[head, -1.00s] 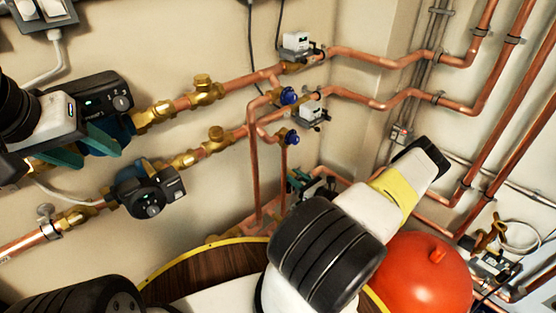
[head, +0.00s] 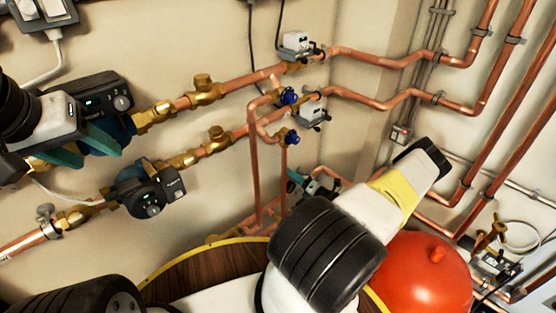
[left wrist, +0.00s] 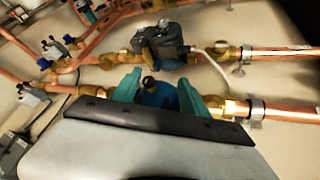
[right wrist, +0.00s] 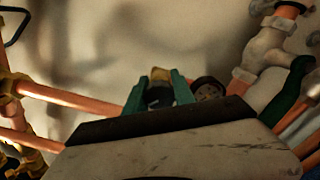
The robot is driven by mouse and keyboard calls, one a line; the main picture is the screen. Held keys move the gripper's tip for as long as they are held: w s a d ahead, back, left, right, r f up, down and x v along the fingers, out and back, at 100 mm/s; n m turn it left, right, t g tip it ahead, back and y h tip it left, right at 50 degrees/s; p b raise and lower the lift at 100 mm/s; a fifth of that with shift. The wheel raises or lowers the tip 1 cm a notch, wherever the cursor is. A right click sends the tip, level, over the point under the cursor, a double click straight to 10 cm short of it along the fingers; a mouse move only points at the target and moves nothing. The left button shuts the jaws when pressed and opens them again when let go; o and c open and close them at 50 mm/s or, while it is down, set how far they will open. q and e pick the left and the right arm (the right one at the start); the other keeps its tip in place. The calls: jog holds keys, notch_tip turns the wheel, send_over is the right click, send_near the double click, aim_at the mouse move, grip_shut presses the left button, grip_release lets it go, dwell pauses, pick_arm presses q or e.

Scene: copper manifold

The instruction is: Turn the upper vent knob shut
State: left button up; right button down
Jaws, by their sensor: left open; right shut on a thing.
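My left gripper (head: 92,148) is open at the upper pump (head: 120,130). In the left wrist view the fingers of the left gripper (left wrist: 157,92) stand on both sides of a small dark knob (left wrist: 149,84), in front of the blue pump body (left wrist: 155,98). Two blue knobs, an upper (head: 289,96) and a lower (head: 292,137), sit on the copper pipes, clear of both grippers. No label shows which knob is the vent knob. My right gripper (right wrist: 158,92) is shut on a small dark part with a brass top (right wrist: 160,75). In the head view my arm mostly hides it.
The lower pump (head: 147,190) sits below the left gripper. Brass valves (head: 203,88) and white actuators (head: 297,43) line the pipes. A red tank (head: 425,275) and a wood-clad vessel (head: 200,265) stand below. Bare wall (head: 170,40) shows above.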

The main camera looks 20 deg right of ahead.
jog(key=m, duration=0.4)
jog(key=shift+d+m, duration=0.1)
jog(key=shift+m, duration=0.2)
jog(key=m, duration=0.4)
jog(key=shift+m, duration=0.3)
jog(key=c, duration=1.1)
grip_release()
jog(key=shift+o, duration=0.2)
jog(key=v, duration=0.8)
